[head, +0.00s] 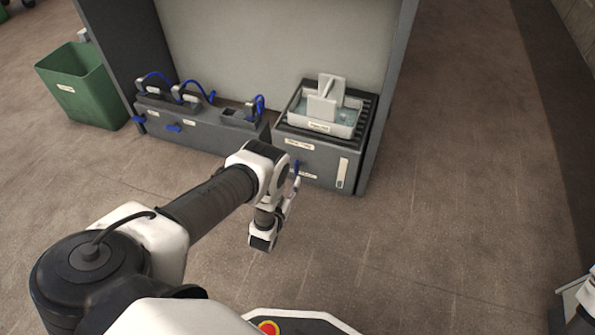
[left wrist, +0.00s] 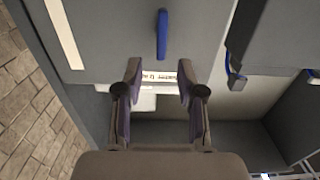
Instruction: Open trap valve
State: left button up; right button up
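A slim blue lever (head: 297,166) stands out from the front of a grey cabinet (head: 325,163), below a white basin; I take it to be the trap valve handle. In the left wrist view the blue lever (left wrist: 162,35) lies lengthwise up the picture, just beyond my fingertips and roughly centred between them. My left gripper (left wrist: 159,68) is open and empty, its two dark fingers apart and not visibly touching the lever. In the head view the left gripper (head: 294,190) is close in front of the cabinet, partly hidden by my wrist. My right gripper is out of view.
A white basin (head: 320,127) holding water and a white block stands on the cabinet. A lower grey unit (head: 205,132) with blue handles and hoses is to its left. A green bin (head: 82,88) stands far left. The floor right of the cabinet is clear.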

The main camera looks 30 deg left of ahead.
aim_at(295, 167)
pick_arm(q)
jog(key=b+x, duration=0.4)
jog(key=x, duration=0.3)
jog(key=shift+w+a, duration=0.15)
jog(key=shift+w, duration=0.2)
jog(key=shift+r, duration=0.1)
grip_shut()
